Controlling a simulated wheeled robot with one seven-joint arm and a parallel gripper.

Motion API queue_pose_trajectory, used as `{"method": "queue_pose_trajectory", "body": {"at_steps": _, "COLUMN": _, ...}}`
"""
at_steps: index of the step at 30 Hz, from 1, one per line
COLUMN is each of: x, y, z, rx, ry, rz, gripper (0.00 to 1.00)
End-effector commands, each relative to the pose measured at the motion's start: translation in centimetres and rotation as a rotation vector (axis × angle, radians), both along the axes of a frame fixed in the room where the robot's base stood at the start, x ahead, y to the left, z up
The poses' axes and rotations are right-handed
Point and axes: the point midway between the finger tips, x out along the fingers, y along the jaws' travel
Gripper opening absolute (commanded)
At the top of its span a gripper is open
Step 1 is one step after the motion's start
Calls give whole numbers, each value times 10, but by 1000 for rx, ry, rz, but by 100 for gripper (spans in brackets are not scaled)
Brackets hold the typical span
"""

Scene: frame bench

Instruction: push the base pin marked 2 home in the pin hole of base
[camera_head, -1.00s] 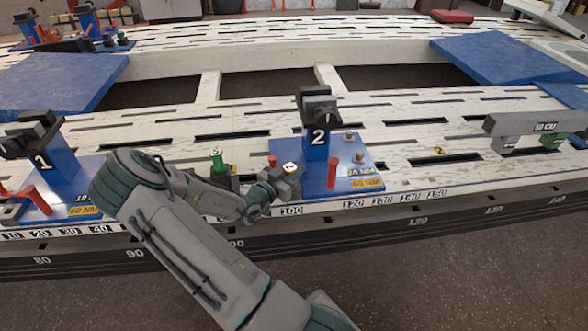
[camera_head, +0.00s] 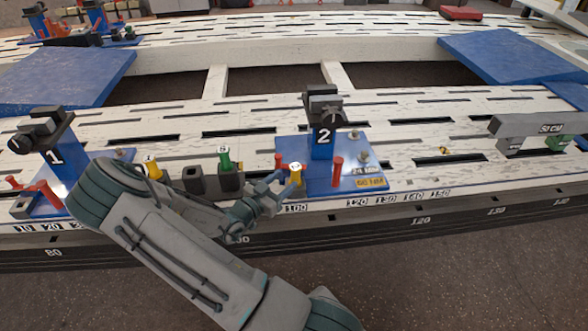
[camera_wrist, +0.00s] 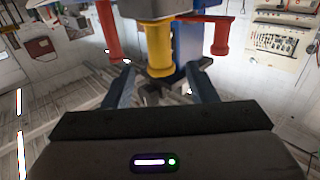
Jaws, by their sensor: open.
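The yellow base pin marked 2 (camera_head: 296,174) stands upright at the front of the blue base (camera_head: 318,181), before the dark-topped post marked 2 (camera_head: 323,135). Some of its yellow body shows; its hole is hidden, so its depth cannot be told. My gripper (camera_head: 274,189) is open and empty, just left of the pin and apart from it. In the wrist view, the yellow pin (camera_wrist: 158,50) shows beyond and between my open fingers (camera_wrist: 160,86), with a red pin on each side.
Red pins (camera_head: 338,171) stand on the same base. To the left are a dark holder block (camera_head: 194,180), a green pin (camera_head: 224,158) and another yellow pin (camera_head: 153,168). The base with post 1 (camera_head: 60,165) is farther left. The bench's front edge lies below my gripper.

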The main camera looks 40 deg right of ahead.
Motion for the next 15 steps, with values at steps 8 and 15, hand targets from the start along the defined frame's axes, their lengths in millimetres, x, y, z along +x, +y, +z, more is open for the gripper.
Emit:
{"method": "queue_pose_trajectory", "body": {"at_steps": 8, "x": -9, "y": 47, "z": 1, "rx": 0, "ry": 0, "rz": 1, "gripper": 52}}
{"method": "queue_pose_trajectory", "body": {"at_steps": 15, "x": -12, "y": 56, "z": 0, "rx": -1, "ry": -1, "rz": -2, "gripper": 52}}
